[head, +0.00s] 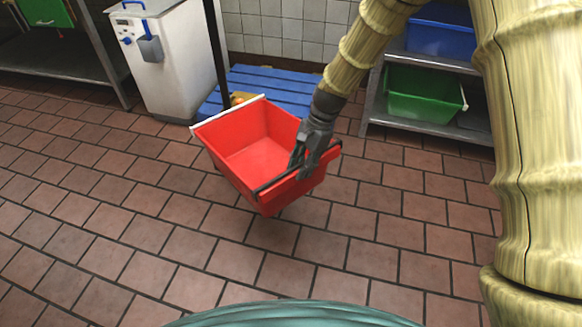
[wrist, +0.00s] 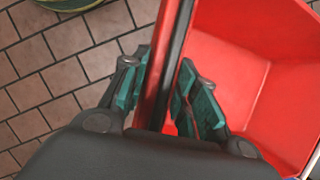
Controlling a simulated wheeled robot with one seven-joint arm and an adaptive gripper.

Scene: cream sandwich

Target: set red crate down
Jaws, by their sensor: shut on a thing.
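The red crate (head: 254,152) is empty and hangs tilted above the tiled floor in the head view, its near end lower in the picture. One end has a white rim and the other a black bar. My gripper (head: 299,165) is shut on the crate's near right end, at the black bar. In the wrist view my gripper (wrist: 155,85) has its two teal-padded fingers on either side of the crate's wall (wrist: 162,60). The crate's red inside (wrist: 235,70) shows to the right. The crate's underside is hidden.
A blue slatted pallet (head: 275,88) lies behind the crate, with a small orange-brown thing (head: 241,98) partly hidden on it. A metal shelf (head: 430,131) at right holds a green crate (head: 424,94) and a blue crate (head: 441,33). Floor in front is clear.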

